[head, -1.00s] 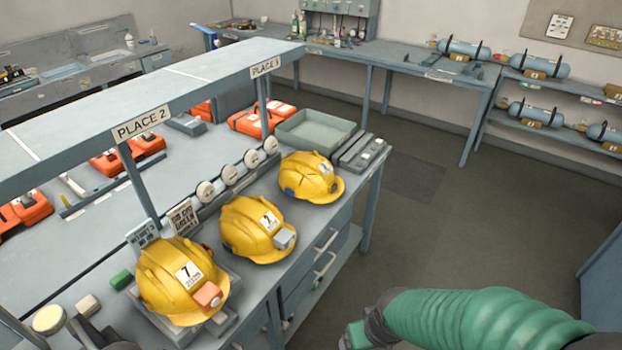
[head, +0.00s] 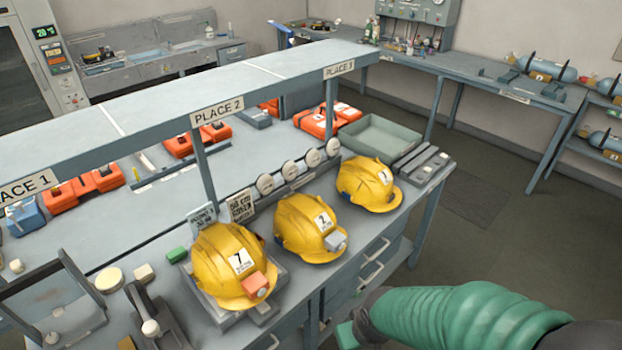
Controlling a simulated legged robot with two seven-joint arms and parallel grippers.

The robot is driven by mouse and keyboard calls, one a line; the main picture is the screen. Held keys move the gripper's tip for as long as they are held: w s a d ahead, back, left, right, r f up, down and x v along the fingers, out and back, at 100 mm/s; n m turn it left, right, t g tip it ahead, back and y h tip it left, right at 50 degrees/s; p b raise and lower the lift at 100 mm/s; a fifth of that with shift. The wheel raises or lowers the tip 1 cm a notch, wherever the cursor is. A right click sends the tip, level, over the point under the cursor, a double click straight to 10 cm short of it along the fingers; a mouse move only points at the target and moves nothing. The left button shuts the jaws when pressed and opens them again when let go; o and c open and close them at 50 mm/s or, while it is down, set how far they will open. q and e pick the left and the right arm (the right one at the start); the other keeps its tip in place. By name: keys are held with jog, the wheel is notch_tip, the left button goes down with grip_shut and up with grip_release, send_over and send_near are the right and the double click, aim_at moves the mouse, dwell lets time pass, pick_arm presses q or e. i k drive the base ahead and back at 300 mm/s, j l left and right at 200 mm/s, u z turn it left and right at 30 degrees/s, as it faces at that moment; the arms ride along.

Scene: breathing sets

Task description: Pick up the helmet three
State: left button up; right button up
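Three yellow helmets stand in a row along the bench's front edge in the head view. The near left helmet (head: 231,265) carries a white number label and an orange lamp block, and sits on a grey tray. The middle helmet (head: 310,228) has a white label and a grey block. The far right helmet (head: 368,184) has a white label, too small to read surely, and stands nearest the PLACE 3 sign (head: 339,69). No gripper touches any helmet.
The overhead shelf (head: 150,95) runs above the bench behind the helmets. Round white discs (head: 290,170) line up behind them. An empty green-grey tray (head: 380,134) lies beyond the far helmet. Open floor (head: 500,240) lies right of the bench.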

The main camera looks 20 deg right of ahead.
aim_at(367, 181)
jog(key=i+l+u, duration=0.1)
jog(key=l+u, duration=0.15)
jog(key=u, duration=0.2)
jog(key=l+u, duration=0.3)
jog(key=u, duration=0.15)
jog(key=l+u, duration=0.7)
jog(key=u, duration=0.2)
jog(key=l+u, duration=0.3)
jog(key=u, duration=0.15)
jog(key=k+l+u, duration=0.15)
jog(key=u, duration=0.3)
jog(key=k+l, duration=0.05)
jog(key=l, duration=0.05)
